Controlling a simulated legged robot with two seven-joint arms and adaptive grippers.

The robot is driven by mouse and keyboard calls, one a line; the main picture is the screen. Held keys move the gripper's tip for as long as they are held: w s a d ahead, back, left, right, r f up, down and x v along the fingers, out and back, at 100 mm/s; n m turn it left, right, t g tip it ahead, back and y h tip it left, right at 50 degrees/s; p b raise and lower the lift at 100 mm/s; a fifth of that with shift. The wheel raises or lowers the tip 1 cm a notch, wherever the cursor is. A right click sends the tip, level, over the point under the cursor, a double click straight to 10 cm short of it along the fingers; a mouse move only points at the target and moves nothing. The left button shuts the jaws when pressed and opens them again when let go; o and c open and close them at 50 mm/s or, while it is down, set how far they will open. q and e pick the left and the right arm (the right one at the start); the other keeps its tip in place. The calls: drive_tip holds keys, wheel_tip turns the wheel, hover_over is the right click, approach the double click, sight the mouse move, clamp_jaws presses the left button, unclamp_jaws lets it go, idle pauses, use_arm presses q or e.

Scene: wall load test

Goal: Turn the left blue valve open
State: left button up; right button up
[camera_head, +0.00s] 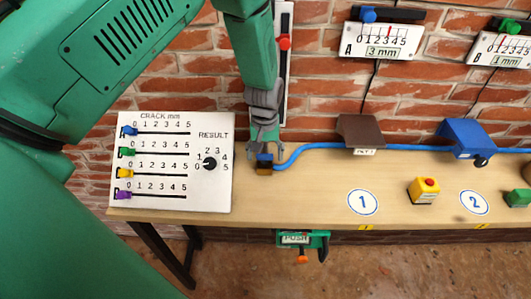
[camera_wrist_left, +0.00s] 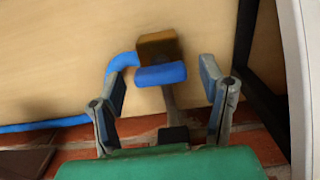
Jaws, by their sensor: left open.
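The left blue valve (camera_head: 264,157) sits at the left end of the blue hose on the table, beside the white panel. In the left wrist view it shows as a blue handle (camera_wrist_left: 160,74) on a brass-coloured body (camera_wrist_left: 158,45). My left gripper (camera_head: 264,146) is directly over the valve and partly covers it. In the left wrist view its two fingers (camera_wrist_left: 163,84) are spread wide, one on each side of the blue handle, with a visible gap to both. Nothing is held. My right gripper is not in view.
The crack panel (camera_head: 172,180) with coloured sliders and a black knob stands close left of the valve. The blue hose (camera_head: 325,145) runs right past a brown cover (camera_head: 360,131) and a blue cover (camera_head: 466,138). A yellow box with a red button (camera_head: 424,190) stands farther right on the table.

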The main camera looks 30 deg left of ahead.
sight(265, 154)
use_arm(q)
drive_tip(key=shift+r, duration=0.15)
wheel_tip(265, 154, up, 7)
drive_tip(key=shift+r, duration=0.1)
idle(0.5)
